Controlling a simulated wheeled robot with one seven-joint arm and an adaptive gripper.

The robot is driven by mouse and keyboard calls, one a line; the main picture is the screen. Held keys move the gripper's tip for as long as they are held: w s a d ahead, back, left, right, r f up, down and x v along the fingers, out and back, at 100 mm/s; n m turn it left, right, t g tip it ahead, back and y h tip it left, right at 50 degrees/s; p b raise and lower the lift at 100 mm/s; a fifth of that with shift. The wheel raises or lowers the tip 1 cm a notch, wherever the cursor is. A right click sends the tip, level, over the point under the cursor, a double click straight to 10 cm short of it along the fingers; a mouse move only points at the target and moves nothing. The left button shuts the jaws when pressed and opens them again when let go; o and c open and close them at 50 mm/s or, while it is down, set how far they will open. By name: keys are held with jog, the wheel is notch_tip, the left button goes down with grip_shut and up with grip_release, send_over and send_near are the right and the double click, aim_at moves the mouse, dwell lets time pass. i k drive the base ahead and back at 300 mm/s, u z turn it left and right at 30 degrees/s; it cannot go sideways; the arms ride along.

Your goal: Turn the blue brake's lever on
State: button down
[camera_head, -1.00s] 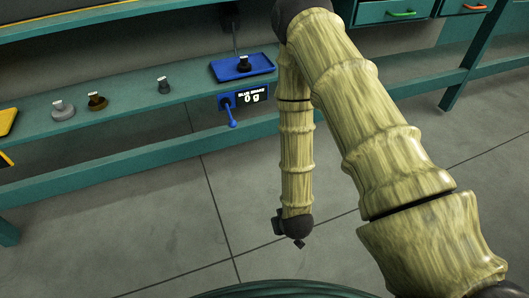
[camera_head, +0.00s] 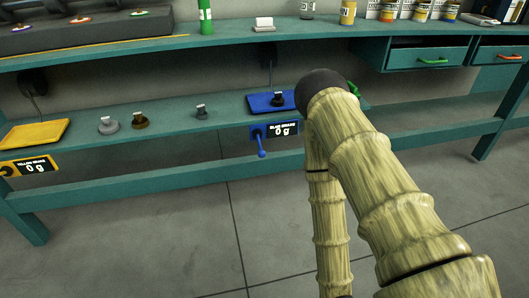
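The blue brake (camera_head: 284,130) is a small blue panel on the front edge of the lower teal shelf, with a display reading "0 g". Its blue lever (camera_head: 261,145) hangs down at the panel's left side, with a rounded tip. Above it a blue plate (camera_head: 258,103) lies on the shelf and bears a small dark weight (camera_head: 278,98). My bamboo-like arm stands just right of the panel and runs down out of the bottom of the picture.
Several small weights (camera_head: 140,121) stand on the shelf to the left. A yellow plate (camera_head: 35,133) with its own "0 g" panel (camera_head: 29,167) is at the far left. The upper bench holds jars, and drawers (camera_head: 428,54) are at right. The floor (camera_head: 180,240) before the shelf is clear.

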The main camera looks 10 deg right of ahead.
aim_at(262, 153)
jog(key=u, duration=0.15)
jog(key=i, duration=0.95)
jog(key=z, duration=0.7)
